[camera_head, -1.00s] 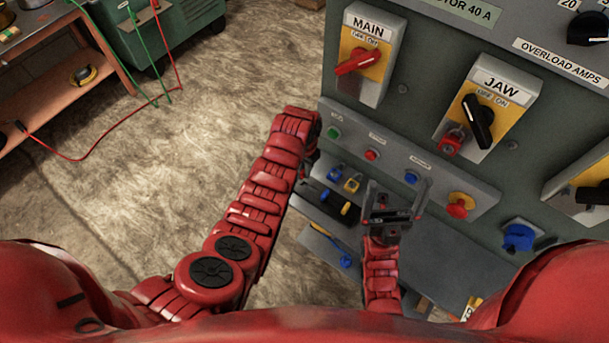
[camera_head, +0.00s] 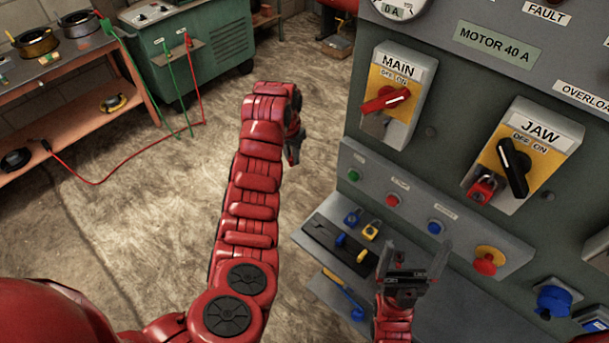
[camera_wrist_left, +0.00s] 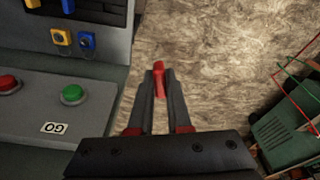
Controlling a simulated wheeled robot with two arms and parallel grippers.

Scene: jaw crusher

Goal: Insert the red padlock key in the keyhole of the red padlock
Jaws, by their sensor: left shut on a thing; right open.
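The red padlock (camera_head: 482,188) hangs at the lower left of the JAW switch (camera_head: 518,160); its keyhole cannot be made out. My left gripper (camera_head: 294,150) is over open floor, left of the panel and well apart from the padlock. In the left wrist view my left gripper (camera_wrist_left: 159,85) is shut on a small red thing, apparently the red padlock key (camera_wrist_left: 158,70), which sticks out a little past the fingertips. My right gripper (camera_head: 415,258) is open and empty in front of the lower panel, below and left of the padlock.
The MAIN switch (camera_head: 390,98) has a red handle. Below it is a button ledge (camera_head: 410,205). A shelf (camera_head: 325,235) carries blue and yellow padlocks. A workbench (camera_head: 70,110) and green machine (camera_head: 185,55) stand far left.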

